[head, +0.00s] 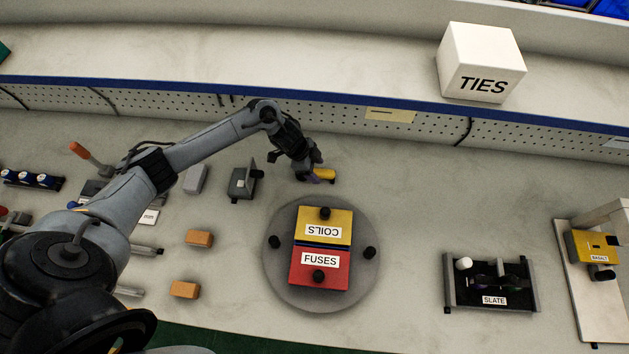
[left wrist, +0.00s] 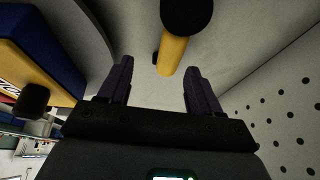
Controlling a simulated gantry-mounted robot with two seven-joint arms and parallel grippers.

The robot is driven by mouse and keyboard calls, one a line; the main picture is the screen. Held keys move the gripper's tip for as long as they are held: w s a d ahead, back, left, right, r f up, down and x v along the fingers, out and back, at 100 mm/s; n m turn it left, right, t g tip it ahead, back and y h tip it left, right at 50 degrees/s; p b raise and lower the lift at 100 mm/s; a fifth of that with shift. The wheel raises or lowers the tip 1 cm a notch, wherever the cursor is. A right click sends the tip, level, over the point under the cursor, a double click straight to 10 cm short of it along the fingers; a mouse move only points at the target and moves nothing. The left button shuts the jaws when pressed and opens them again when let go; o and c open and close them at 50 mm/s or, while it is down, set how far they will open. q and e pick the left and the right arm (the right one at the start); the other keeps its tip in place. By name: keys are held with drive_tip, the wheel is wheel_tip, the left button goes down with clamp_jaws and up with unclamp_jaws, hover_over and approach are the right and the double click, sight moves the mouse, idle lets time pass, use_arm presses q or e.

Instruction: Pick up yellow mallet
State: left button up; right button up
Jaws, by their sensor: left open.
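The yellow mallet (head: 324,175) lies on the bench behind the round turntable, close to the pegboard wall. In the left wrist view its yellow part (left wrist: 172,55) and a black rounded end (left wrist: 187,14) show ahead of the fingers. My left gripper (head: 307,177) is at the mallet's left side in the head view and partly hides it. In the left wrist view the two fingers of my left gripper (left wrist: 158,85) are apart with nothing between them, and the mallet lies beyond their tips. My right gripper is not in view.
A grey turntable (head: 273,275) carries a yellow COILS box (head: 340,217) and a red FUSES box (head: 300,279) with black knobs. A grey fixture (head: 242,184) stands left of my gripper. Orange blocks (head: 199,238) lie further left. The bench right of the mallet is clear.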

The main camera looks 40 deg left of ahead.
use_arm(q)
drive_tip(key=a, duration=0.2)
drive_tip(key=shift+a+f+b, duration=0.35)
drive_tip(key=shift+f, duration=0.05)
drive_tip(key=shift+w+f+g, duration=0.1)
drive_tip(key=shift+f+g, duration=0.15)
drive_tip(key=shift+g, duration=0.05)
drive_tip(key=shift+b+x, duration=0.35)
drive_tip(key=shift+x, duration=1.65)
drive_tip(key=shift+c, duration=0.3)
drive_tip(key=shift+d, duration=0.1)
clamp_jaws()
